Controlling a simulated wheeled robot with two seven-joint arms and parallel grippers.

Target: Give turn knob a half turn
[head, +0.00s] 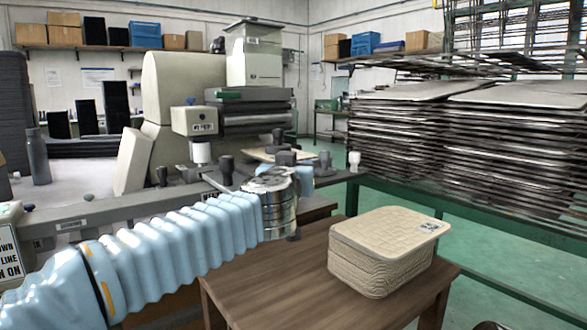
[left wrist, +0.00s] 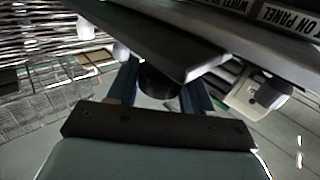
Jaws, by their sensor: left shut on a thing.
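In the left wrist view, a dark round turn knob (left wrist: 160,82) sits under the edge of a dark panel (left wrist: 155,40). The two blue fingers of my left gripper (left wrist: 161,90) are on either side of it, shut on it. In the head view, my pale blue sleeved left arm reaches from the left to the front of the machine (head: 250,105). Its metal wrist hides most of the gripper and the held knob there. How far the knob is turned cannot be told. My right gripper is not in view.
Other dark knobs (head: 226,168) and a white knob (head: 354,160) stand along the machine's front. A wooden table (head: 300,285) with a stack of beige panels (head: 385,245) is in front. Stacked trays (head: 430,135) fill a green-framed rack at right. A grey bottle (head: 38,157) stands left.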

